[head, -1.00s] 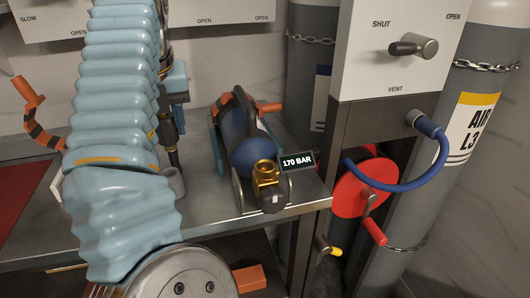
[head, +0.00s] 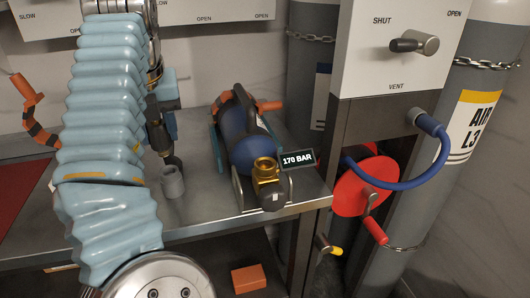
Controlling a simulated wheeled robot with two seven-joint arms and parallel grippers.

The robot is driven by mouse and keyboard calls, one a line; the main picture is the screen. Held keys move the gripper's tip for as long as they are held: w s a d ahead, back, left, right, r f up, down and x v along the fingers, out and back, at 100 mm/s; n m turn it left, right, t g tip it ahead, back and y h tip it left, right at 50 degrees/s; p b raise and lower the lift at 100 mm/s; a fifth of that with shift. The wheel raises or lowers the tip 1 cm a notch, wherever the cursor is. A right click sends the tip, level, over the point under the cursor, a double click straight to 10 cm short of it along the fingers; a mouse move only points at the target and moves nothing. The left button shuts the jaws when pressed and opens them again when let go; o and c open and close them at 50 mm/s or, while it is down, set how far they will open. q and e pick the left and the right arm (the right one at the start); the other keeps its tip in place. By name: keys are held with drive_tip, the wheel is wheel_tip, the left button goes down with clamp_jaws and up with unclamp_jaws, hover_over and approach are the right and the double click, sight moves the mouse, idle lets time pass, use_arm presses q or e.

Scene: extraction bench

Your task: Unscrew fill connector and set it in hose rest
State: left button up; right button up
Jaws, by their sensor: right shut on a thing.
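My right arm rises from the bottom left in the head view, and its bellows hide part of the gripper. My right gripper (head: 160,104) is shut on a dark, slim piece, apparently the fill connector (head: 160,138). Its lower end is at the rim of a small grey cup, apparently the hose rest (head: 173,185); I cannot tell whether it is inside or behind it. A dark blue cylinder (head: 240,150) lies in a cradle on the bench, its brass valve (head: 265,170) facing front with nothing attached. My left gripper is out of view.
A "170 BAR" tag (head: 298,159) is beside the valve. The steel bench (head: 215,205) is clear between cup and cradle. An orange-and-black jointed piece (head: 37,125) is at left. A vent panel (head: 395,60), red reel (head: 355,190) and blue hose (head: 410,180) stand right.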

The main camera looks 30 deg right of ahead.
sight(164, 155)
drive_tip(key=shift+f, duration=0.35)
idle(0.3)
drive_tip(key=shift+p, duration=0.4)
idle(0.4)
drive_tip(key=shift+f+b, duration=1.2)
drive_tip(key=shift+f, duration=1)
drive_tip(key=o, duration=1.3)
drive_tip(key=shift+c, duration=0.2)
